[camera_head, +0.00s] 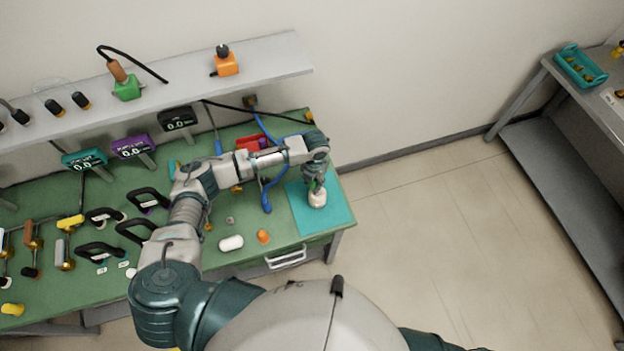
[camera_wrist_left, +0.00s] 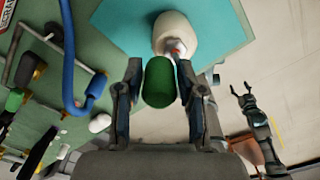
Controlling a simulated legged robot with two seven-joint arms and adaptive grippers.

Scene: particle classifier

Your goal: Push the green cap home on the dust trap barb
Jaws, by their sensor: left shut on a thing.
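The dust trap is a cream-white rounded body (camera_head: 317,200) standing on a teal mat at the table's right end. It also shows at the top of the left wrist view (camera_wrist_left: 175,30), with its short pale barb (camera_wrist_left: 175,48) facing my gripper. My left gripper (camera_wrist_left: 160,78) is shut on the green cap (camera_wrist_left: 159,84), one finger on each side. In the head view this gripper (camera_head: 316,184) is right over the trap. The cap's far end is close to the barb; I cannot tell whether they touch. My right gripper (camera_wrist_left: 244,90) is open and empty, off to the right.
The teal mat (camera_head: 334,215) is otherwise bare. A blue hose (camera_head: 267,195) lies left of it. A white capsule-shaped piece (camera_head: 231,243) and an orange piece (camera_head: 263,236) lie near the table's front edge. Black handles and displays fill the left side.

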